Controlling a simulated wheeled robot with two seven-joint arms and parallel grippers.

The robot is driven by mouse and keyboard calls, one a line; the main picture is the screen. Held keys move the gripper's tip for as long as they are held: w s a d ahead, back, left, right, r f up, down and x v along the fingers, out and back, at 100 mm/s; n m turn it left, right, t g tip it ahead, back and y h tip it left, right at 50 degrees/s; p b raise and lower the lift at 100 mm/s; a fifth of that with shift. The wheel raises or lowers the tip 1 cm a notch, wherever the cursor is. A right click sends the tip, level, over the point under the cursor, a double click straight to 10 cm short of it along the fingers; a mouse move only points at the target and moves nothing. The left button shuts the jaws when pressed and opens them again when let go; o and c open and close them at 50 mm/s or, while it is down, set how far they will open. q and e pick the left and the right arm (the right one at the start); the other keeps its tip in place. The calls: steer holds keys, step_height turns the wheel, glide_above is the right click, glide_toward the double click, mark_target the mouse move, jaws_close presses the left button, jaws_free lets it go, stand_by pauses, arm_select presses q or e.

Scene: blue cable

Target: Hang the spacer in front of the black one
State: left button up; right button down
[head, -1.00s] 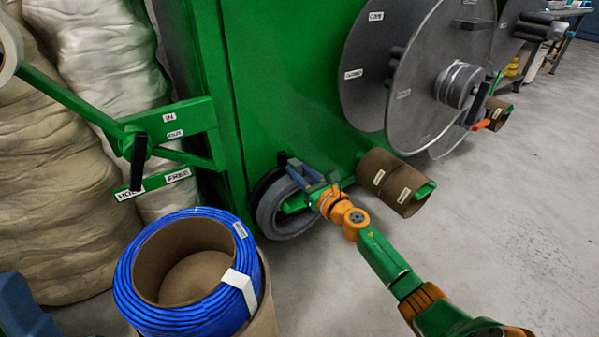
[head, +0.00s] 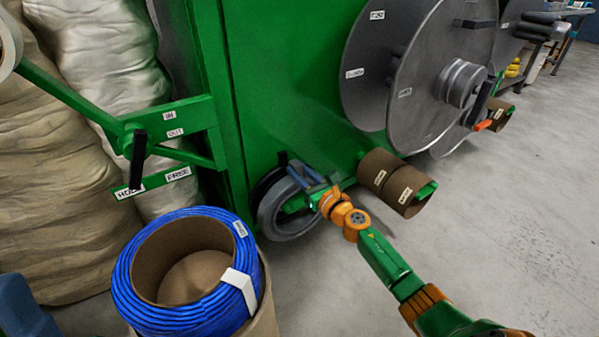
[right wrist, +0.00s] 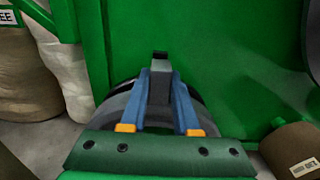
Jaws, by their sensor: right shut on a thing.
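The grey spacer ring (head: 272,218) is low on the green machine's face in the head view. My right gripper (head: 303,176) is shut on its upper rim, and the blue fingers (right wrist: 165,100) straddle the grey rim in the right wrist view. The black ring (head: 262,186) is just behind the spacer, against the machine, and mostly hidden. It shows as a dark edge in the right wrist view (right wrist: 197,93). A green peg (head: 294,203) shows within the spacer's opening, so the spacer appears to be around it. Whether the two rings touch is unclear. My left gripper is not in view.
Brown cardboard cores (head: 396,183) sit on another green peg to the right. A blue cable coil (head: 190,318) stands at the front left. A green lever frame (head: 170,140) juts out at the left. Large grey reel discs (head: 420,85) are above right. Floor at right is clear.

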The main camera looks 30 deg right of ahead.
steer(key=shift+f, duration=0.2)
jaws_free()
stand_by(0.5)
stand_by(0.6)
steer(key=shift+r+p, duration=2.2)
steer(key=shift+r, duration=0.35)
steer(key=shift+s+d+p, duration=0.1)
steer(key=shift+s+p, duration=0.3)
steer(key=shift+s, duration=1.15)
steer(key=s, duration=1)
steer(key=shift+d, duration=0.4)
stand_by(0.3)
